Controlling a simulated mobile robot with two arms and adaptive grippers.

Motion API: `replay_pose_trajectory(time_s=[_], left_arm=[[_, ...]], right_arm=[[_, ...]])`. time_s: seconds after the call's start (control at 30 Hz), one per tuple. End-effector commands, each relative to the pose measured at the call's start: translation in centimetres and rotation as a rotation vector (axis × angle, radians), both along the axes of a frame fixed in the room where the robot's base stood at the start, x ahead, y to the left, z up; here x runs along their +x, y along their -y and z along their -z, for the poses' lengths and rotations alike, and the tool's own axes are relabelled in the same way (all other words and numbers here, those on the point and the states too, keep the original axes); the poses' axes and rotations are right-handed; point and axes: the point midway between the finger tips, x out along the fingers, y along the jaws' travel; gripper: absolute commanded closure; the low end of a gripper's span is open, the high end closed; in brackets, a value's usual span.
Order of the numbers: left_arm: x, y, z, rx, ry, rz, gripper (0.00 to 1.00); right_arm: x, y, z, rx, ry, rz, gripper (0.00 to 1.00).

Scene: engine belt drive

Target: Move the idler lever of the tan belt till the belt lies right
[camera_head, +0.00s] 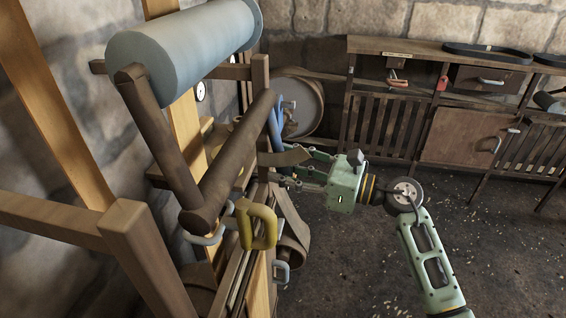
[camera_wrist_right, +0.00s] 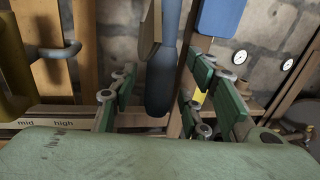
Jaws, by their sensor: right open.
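My right gripper (camera_head: 290,172) reaches in from the right at the wooden frame of the drive. In the right wrist view its green fingers (camera_wrist_right: 163,100) are open, one on each side of a dark blue-grey handle (camera_wrist_right: 161,85). The handle hangs upright between them with gaps on both sides; I cannot tell for sure that it is the idler lever. A tan-brown band (camera_head: 293,228), perhaps the tan belt, hangs below the gripper. A tan flat strip (camera_wrist_right: 149,28) shows beside the handle. How the belt lies on its pulleys is hidden. My left gripper is not in view.
A wooden strip marked "mid" and "high" (camera_wrist_right: 45,123) lies left of the fingers. A yellow handle (camera_head: 258,226), a grey roller (camera_head: 180,45) and dark beams crowd the frame. A blue part (camera_wrist_right: 220,16) is close to the right finger. A shelf unit (camera_head: 460,140) stands behind; floor is open at right.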

Motion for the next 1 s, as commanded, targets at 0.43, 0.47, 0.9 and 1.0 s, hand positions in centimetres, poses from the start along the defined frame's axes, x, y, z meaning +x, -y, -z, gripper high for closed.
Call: replay_pose_trajectory(time_s=[0.43,0.47,0.9,1.0], left_arm=[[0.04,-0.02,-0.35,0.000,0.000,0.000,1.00],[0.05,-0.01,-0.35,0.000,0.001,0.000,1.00],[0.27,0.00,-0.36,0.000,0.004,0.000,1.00],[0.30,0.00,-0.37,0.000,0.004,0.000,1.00]], right_arm=[[0.43,-1.12,0.03,0.000,0.000,0.000,0.59],[0.43,-1.12,0.04,0.000,0.000,0.000,0.62],[0.42,-1.09,0.04,0.000,-0.001,0.000,1.00],[0.41,-1.08,0.05,0.000,-0.001,0.000,1.00]])
